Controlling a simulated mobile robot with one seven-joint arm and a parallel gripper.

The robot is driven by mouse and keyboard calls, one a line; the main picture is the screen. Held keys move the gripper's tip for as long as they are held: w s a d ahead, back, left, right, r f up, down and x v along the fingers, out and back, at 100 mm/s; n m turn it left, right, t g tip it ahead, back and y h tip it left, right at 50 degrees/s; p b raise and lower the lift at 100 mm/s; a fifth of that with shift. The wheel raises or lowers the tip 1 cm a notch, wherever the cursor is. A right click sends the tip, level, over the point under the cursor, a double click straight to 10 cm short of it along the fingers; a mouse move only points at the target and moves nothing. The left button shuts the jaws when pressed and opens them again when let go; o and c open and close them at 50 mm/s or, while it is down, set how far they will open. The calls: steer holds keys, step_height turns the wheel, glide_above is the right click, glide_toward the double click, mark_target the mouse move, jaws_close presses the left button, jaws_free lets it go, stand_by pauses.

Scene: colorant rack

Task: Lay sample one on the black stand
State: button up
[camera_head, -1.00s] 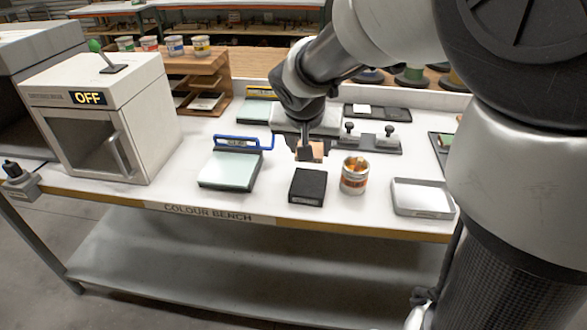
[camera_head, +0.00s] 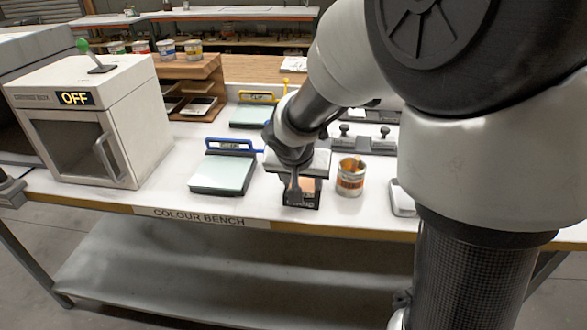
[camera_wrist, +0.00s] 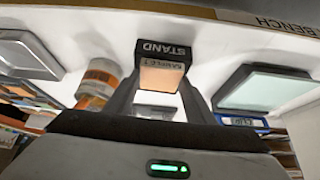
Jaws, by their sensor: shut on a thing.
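The black stand (camera_head: 288,199) is near the bench's front edge, partly hidden by my gripper; its STAND lettering shows in the wrist view (camera_wrist: 165,48). My gripper (camera_head: 300,190) is over the stand and shut on sample one, an orange-tan tile (camera_wrist: 160,78) with a label strip along one edge. In the wrist view the sample lies between the two fingers and overlaps the stand. In the head view the sample (camera_head: 308,184) is a small patch beside the fingers. I cannot tell whether it touches the stand.
An orange-labelled can (camera_head: 350,178) stands close to the right of the stand. A pale panel with a blue clip (camera_head: 222,175) lies to the left. A white cabinet reading OFF (camera_head: 90,125) is farther left. A shallow tray (camera_head: 402,200) is partly hidden by my arm.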

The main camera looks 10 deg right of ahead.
steer(key=shift+f, duration=0.2)
steer(key=o, duration=1)
steer(key=shift+r, duration=0.1)
steer(key=shift+s+a+r, duration=0.1)
steer(key=shift+r, duration=0.45)
steer(key=p+v, duration=0.2)
steer(key=v, duration=0.8)
steer(key=s+d+r+n, duration=0.1)
steer(key=s, duration=0.5)
steer(key=s+r+n+y, duration=0.1)
steer(key=s+r, duration=0.1)
steer(key=s, duration=0.4)
steer(key=s+d+r+n+y, duration=0.1)
steer(key=s+n, duration=0.1)
steer(key=s, duration=0.4)
steer(key=shift+s+d+r+g, duration=0.2)
steer(key=shift+d+r+g, duration=0.05)
steer(key=shift+d+g, duration=0.1)
